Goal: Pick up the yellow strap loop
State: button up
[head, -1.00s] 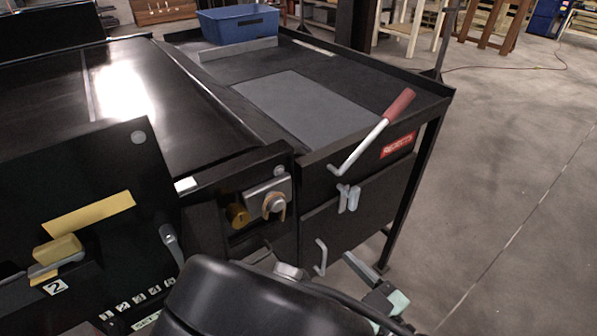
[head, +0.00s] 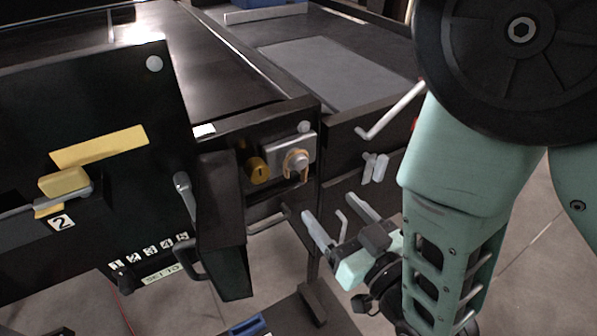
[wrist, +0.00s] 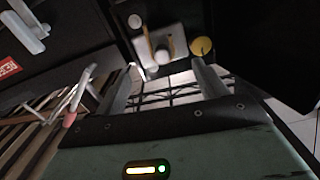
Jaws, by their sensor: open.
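The yellow strap loop (head: 286,164) is a thin tan-yellow band hanging around a round peg on a small metal plate (head: 304,145) at the front of the black machine. In the wrist view the strap loop (wrist: 171,45) shows edge-on beside the peg, ahead of my fingers. My gripper (head: 340,215) is open and empty, below and to the right of the loop in the head view, and apart from it. In the wrist view its two fingers (wrist: 164,84) stand wide apart, with the loop beyond the gap between them.
A round yellow knob (head: 258,171) sits just left of the loop; it also shows in the wrist view (wrist: 202,47). A dark box-like post (head: 222,225) juts out to the left. White hooks (head: 375,168) and a lever (head: 392,110) are on the panel to the right.

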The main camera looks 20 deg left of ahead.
aim_at(300, 170)
jog(key=shift+w+a+f+b, duration=0.25)
jog(key=shift+w+a+b, duration=0.25)
jog(key=shift+b, duration=2.2)
jog(key=shift+b, duration=0.6)
jog(key=p+x, duration=0.1)
jog(key=x, duration=0.2)
jog(key=r+p+x, duration=0.1)
jog(key=x, duration=0.2)
jog(key=p+x, duration=0.1)
jog(key=x, duration=0.2)
jog(key=shift+s+r, duration=0.1)
jog(key=shift+r, duration=0.2)
jog(key=shift+w+a+f, duration=0.15)
jog(key=shift+w+a, duration=0.3)
jog(key=shift+a, duration=0.05)
jog(key=c, duration=1.1)
